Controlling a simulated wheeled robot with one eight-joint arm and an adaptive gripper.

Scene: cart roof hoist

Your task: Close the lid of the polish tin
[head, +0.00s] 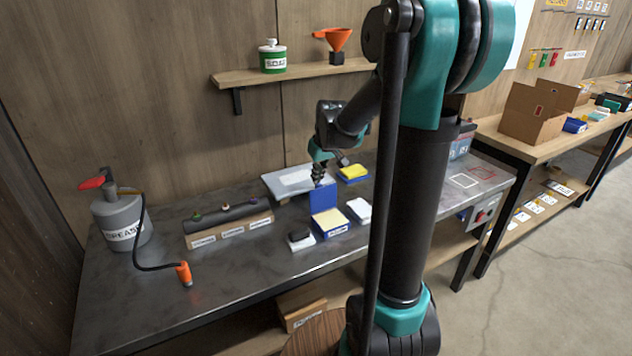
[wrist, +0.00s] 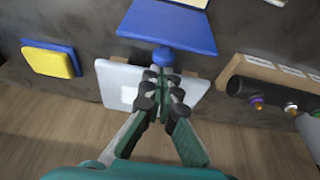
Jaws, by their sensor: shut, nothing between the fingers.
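The polish tin (head: 330,230) is a blue box with a pale cream filling, standing on the dark workbench. Its blue lid (head: 323,199) stands up, open, at the tin's back edge. The lid also shows in the wrist view (wrist: 166,27), with a round blue knob (wrist: 163,56) on its edge or back. My gripper (head: 319,179) is at the back of the lid near its top. In the wrist view my gripper (wrist: 160,76) is shut and empty, its fingertips close to the knob. I cannot tell whether they touch it.
A pale board (head: 290,182) lies behind the lid. A yellow-topped blue block (head: 353,173), a white block (head: 358,210) and a black-topped pad (head: 300,239) are nearby. A labelled rack (head: 230,229) and grease can (head: 122,222) stand to the left.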

